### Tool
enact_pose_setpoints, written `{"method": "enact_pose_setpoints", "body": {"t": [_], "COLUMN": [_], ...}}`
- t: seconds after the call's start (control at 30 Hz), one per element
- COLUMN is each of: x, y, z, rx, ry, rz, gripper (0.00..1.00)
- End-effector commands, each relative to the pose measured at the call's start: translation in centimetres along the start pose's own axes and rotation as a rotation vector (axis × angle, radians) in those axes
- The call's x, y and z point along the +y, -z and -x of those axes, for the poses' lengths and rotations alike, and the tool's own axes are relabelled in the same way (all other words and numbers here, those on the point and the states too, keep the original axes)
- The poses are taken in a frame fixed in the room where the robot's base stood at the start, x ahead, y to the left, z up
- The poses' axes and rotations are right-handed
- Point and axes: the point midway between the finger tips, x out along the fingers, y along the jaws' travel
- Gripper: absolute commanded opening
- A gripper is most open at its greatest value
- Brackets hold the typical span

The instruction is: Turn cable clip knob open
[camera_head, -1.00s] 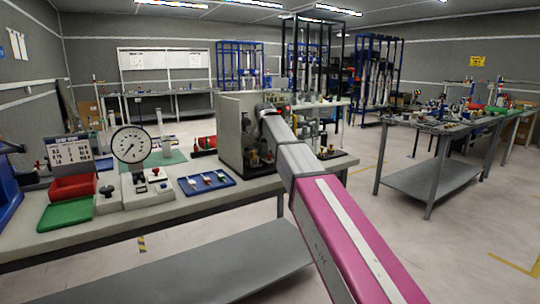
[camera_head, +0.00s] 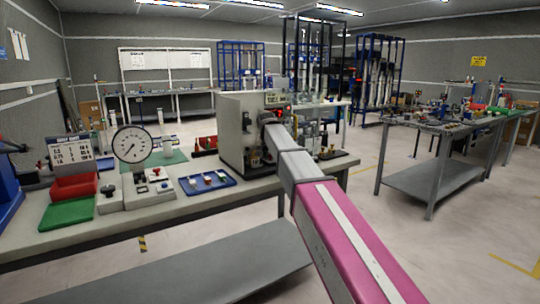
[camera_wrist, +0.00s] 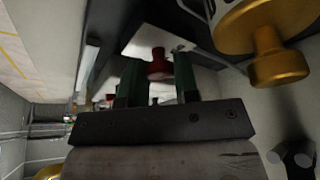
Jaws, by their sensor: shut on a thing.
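My gripper (camera_wrist: 158,85) shows in the wrist view with two dark green fingers, one on each side of a small red knob (camera_wrist: 158,65). It is shut on this red knob. Whether the red knob is the cable clip's knob I cannot tell. A larger gold knob (camera_wrist: 268,45) stands to the right of the fingers, apart from them. In the head view my arm reaches to the grey open-fronted box (camera_head: 232,135) on the bench, and my arm hides the fingertips there.
The bench (camera_head: 180,207) also holds a blue tray (camera_head: 207,181) of small parts, a dial gauge (camera_head: 132,145), a red bin (camera_head: 74,187) and a green mat (camera_head: 67,213). Fittings crowd the box's right side. Open floor lies between this bench and the right table (camera_head: 440,125).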

Motion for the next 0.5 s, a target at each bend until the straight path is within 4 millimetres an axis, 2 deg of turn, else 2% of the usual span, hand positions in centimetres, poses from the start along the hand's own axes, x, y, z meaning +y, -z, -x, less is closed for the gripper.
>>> {"method": "enact_pose_setpoints", "body": {"t": [0.23,0.5], "x": [0.08,0.05], "y": [0.0,0.04], "z": [0.02,0.03], "rx": [0.0,0.001], "ry": [0.044,0.049], "rz": [0.103,0.118], "gripper": [0.05,0.05]}}
